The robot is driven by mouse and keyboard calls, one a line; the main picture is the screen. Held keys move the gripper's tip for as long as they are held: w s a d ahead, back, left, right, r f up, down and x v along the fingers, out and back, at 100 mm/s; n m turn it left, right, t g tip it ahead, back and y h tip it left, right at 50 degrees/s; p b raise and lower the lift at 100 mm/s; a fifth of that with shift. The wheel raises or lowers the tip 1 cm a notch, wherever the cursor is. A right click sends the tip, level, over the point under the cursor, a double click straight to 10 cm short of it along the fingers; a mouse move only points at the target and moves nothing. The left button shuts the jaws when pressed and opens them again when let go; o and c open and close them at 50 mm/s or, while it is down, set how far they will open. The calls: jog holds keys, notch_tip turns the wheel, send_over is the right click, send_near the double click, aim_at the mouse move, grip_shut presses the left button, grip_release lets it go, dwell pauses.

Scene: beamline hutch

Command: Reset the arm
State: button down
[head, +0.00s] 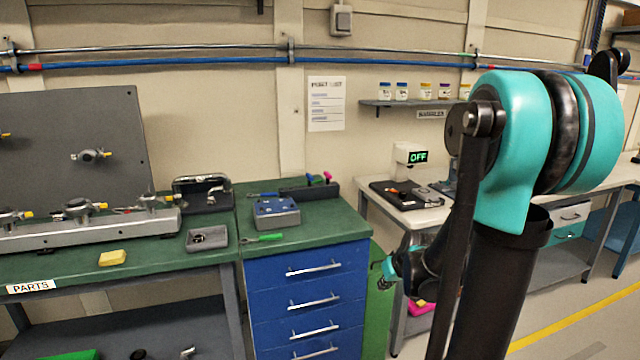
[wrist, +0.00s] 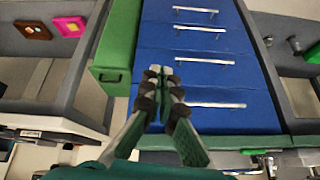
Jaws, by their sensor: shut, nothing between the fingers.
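My arm stands on the right of the head view, its large teal joint (head: 515,150) high up and its lower part hanging down in front of the benches. My gripper (wrist: 158,72) shows in the wrist view, with its fingertips together and nothing between them.
Left is a green bench with a grey panel (head: 75,140). Floor shows at lower right.

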jog(key=s+f+m+g+h, duration=0.1)
jog(key=s+f+h, duration=0.1)
jog(key=s, duration=1.5)
jog(key=shift+s+m+g, duration=0.35)
jog(key=shift+m+g, duration=0.05)
